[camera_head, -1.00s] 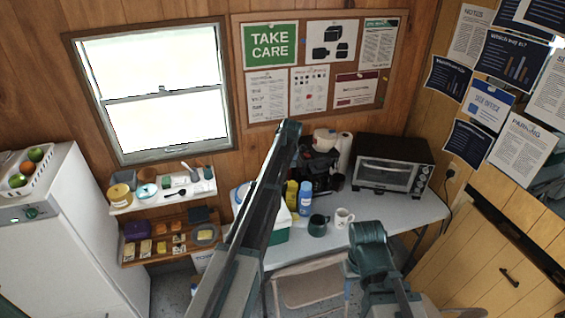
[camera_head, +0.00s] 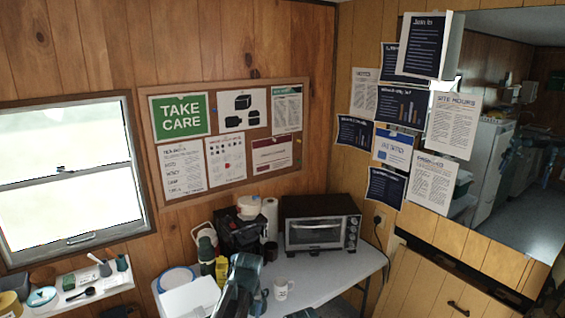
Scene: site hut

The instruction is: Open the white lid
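A flat white lid (camera_head: 188,297) shows at the left end of the table, at the bottom of the head view. It looks closed, but the box below it is cut off by the frame. A dark green arm part (camera_head: 240,284), which looks like my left arm, rises just right of the lid, apart from it in the picture. Its fingertips cannot be made out. My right gripper cannot be made out; a dark shape at the lower right edge is unclear.
A toaster oven (camera_head: 320,232), coffee machine (camera_head: 238,230), paper roll (camera_head: 270,216), yellow bottle (camera_head: 221,270) and white mug (camera_head: 283,288) crowd the table (camera_head: 345,274). A shelf (camera_head: 95,284) with small items is at the left, under the window (camera_head: 68,185). The table's right front is clear.

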